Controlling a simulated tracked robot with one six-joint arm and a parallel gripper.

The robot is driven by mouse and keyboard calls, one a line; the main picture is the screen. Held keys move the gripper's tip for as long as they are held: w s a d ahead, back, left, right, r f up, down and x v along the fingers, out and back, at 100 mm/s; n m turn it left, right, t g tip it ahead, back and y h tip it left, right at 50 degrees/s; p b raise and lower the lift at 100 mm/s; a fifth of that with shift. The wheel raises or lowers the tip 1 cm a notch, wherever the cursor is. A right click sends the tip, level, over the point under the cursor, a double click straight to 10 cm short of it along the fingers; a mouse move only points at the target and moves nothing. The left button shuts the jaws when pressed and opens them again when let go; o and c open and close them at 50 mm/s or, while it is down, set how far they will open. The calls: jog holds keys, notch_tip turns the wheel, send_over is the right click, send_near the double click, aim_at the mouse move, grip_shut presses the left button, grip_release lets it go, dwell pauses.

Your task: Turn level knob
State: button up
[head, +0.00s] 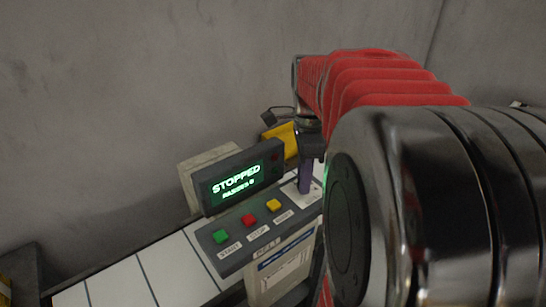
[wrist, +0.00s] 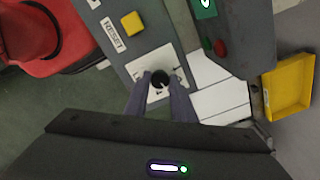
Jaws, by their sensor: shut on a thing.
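The level knob (wrist: 160,79) is small, round and black with a pale mark. It stands on a white plate (wrist: 171,61) at the end of the control panel. My gripper (wrist: 160,86) is shut on the knob, one finger on each side, seen from above in the wrist view. In the head view my gripper (head: 305,178) points down at the white plate, and the knob is hidden behind the fingers there. The display (head: 239,180) reads "STOPPED" in green, with a smaller line below that is too blurred to read.
Green (head: 221,236), red (head: 249,220) and yellow (head: 273,205) buttons sit in a row on the panel, close to my gripper. A yellow tray (wrist: 289,86) lies at the right in the wrist view. A pale slatted belt (head: 135,280) runs off to the lower left.

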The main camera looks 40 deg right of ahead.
jog(key=shift+n, duration=0.3)
jog(key=n, duration=1.1)
jog(key=shift+n, duration=2.1)
jog(key=o, duration=1.1)
jog(key=shift+c, duration=0.2)
